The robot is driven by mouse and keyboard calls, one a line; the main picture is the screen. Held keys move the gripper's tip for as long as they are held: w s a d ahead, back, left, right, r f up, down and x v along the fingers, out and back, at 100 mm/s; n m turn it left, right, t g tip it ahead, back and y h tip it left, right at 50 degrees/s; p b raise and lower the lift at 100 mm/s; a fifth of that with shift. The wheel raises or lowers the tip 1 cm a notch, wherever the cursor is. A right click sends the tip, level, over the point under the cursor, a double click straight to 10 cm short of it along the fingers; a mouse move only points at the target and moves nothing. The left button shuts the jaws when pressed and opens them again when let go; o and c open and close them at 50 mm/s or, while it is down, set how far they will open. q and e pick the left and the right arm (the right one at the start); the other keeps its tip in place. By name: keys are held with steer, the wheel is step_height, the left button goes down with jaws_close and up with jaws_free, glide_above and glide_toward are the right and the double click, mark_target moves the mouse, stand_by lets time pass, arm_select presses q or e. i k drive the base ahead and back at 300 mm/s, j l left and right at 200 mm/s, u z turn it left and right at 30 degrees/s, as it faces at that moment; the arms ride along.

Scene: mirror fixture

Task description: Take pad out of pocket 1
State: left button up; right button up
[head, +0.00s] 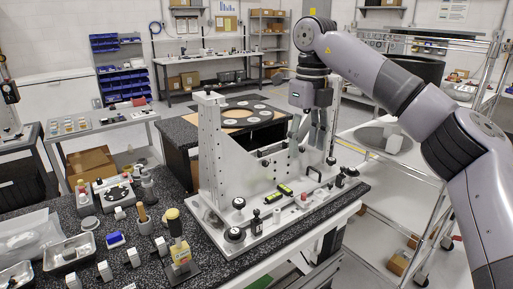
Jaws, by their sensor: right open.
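My right gripper (308,146) hangs from the arm that comes in from the right. It points down with its fingers apart and looks empty, above or beside the right part of the grey metal fixture (258,232). The fixture has a tall upright plate (211,150) at its left and stands on the speckled black bench. Neither the pad nor pocket 1 can be told for certain. No number label is readable. My gripper and arm hide part of the fixture's right side. My left gripper is out of view.
Jars, small blocks, brushes and trays crowd the bench left of the fixture, including a yellow-labelled bottle (180,254). A black round plate with pale discs (247,113) lies behind the fixture. A wire rack cart (432,195) stands at the right.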

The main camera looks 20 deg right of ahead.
mark_target(264, 152)
steer(key=i, duration=1)
